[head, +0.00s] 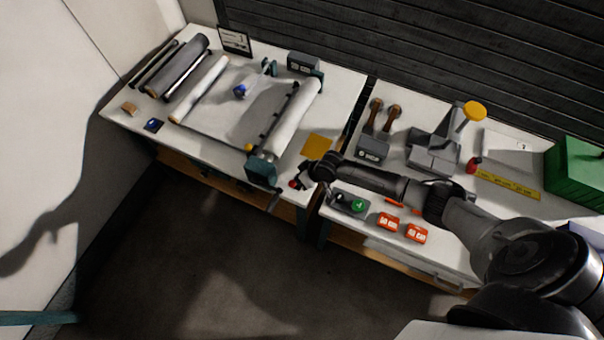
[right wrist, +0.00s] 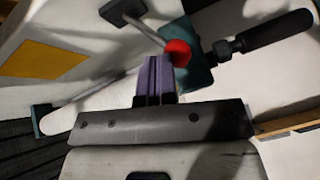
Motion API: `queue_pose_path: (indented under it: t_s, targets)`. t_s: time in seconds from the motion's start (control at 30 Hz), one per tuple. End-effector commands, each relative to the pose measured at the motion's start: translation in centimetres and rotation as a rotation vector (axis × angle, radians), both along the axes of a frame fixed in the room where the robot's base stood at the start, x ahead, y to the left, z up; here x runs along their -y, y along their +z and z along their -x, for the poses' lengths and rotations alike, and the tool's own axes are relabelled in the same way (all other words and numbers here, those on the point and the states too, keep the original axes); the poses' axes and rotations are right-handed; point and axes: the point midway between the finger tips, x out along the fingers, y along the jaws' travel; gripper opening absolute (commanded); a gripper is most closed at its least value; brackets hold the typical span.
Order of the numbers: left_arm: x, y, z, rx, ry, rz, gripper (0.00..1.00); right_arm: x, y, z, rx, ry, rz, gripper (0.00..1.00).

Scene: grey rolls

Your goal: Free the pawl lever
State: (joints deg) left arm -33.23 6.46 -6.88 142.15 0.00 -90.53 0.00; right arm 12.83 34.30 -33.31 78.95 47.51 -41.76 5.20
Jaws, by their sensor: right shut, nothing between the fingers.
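A grey rod lever with a red ball knob (right wrist: 178,52), apparently the pawl lever, shows in the right wrist view. In the head view its red knob (head: 293,184) is at the front right corner of the left table, beside the teal end bracket (head: 262,170) of the roller frame. My right gripper (right wrist: 156,62) is shut and empty, its fingertips close to the knob. I cannot tell whether they touch it. In the head view my right gripper (head: 303,180) is partly hidden by its own wrist. My left gripper is out of view.
A black crank handle (right wrist: 275,34) sticks out right of the knob. A yellow square (head: 317,145) lies on the table. Orange boxes (head: 389,221) and a green button (head: 358,205) stand on the right table.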

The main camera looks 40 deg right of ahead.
Motion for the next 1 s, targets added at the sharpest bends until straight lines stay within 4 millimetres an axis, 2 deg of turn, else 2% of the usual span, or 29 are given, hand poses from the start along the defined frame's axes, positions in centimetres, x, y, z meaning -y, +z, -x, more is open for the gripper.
queue_pose_path:
  t_s: [0.27, 0.37, 0.53, 0.8, 1.0]
  targets:
    - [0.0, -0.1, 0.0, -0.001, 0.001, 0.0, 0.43, 0.2, -0.1, 0.1, -0.003, 0.001, 0.0, 0.0]
    - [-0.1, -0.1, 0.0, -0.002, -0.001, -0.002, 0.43, 1.1, 0.2, 0.0, -0.002, -0.001, 0.002, 0.0]
    - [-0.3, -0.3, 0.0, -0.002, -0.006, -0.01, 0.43, 3.9, 1.2, -0.3, 0.0, -0.003, 0.004, 0.0]
    - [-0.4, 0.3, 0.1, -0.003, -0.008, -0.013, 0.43, 4.5, 5.6, 2.5, 0.0, 0.003, 0.003, 0.0]
    - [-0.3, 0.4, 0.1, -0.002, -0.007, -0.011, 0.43, 5.0, 8.0, 4.0, 0.001, 0.001, 0.002, 0.0]
